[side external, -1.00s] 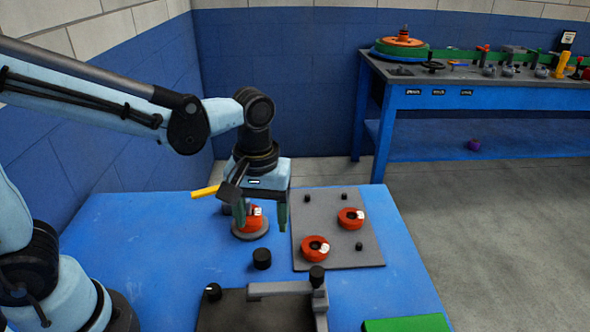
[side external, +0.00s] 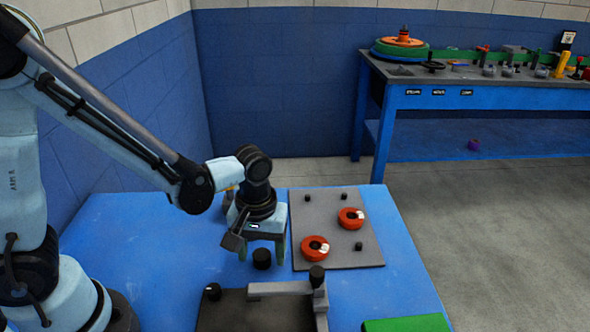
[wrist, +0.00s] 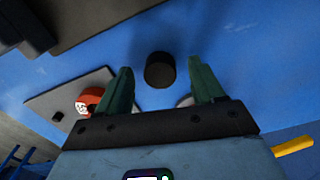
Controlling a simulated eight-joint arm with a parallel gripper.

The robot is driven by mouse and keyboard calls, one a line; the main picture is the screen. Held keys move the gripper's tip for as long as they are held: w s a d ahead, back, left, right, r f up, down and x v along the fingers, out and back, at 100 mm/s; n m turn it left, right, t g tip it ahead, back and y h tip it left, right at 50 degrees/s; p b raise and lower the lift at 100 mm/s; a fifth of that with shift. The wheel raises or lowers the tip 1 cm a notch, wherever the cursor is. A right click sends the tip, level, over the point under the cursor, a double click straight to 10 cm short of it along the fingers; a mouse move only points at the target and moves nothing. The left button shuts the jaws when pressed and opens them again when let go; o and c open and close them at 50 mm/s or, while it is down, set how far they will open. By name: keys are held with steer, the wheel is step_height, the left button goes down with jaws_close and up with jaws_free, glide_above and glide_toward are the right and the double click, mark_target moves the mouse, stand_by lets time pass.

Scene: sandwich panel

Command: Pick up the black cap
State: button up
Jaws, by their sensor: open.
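The black cap (side external: 261,258) is a short black cylinder standing on the blue table in front of the grey panel. My gripper (side external: 262,248) is above it, pointing down, with its green fingers apart to either side of the cap in the picture. In the wrist view, the cap (wrist: 160,70) shows in the gap between the open fingertips (wrist: 160,66), with blue table visible around it. The gripper is empty. I cannot tell whether the fingertips are low enough to be level with the cap.
The grey panel (side external: 330,205) holds two red-orange rings (side external: 315,248) and small black knobs. A dark plate with a grey bar (side external: 280,289) and black knobs lies at the front. A green block (side external: 406,325) is at front right. The table's left side is clear.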

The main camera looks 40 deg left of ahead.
steer(key=shift+f, duration=0.25)
steer(key=c, duration=1.1)
steer(key=shift+r, duration=0.15)
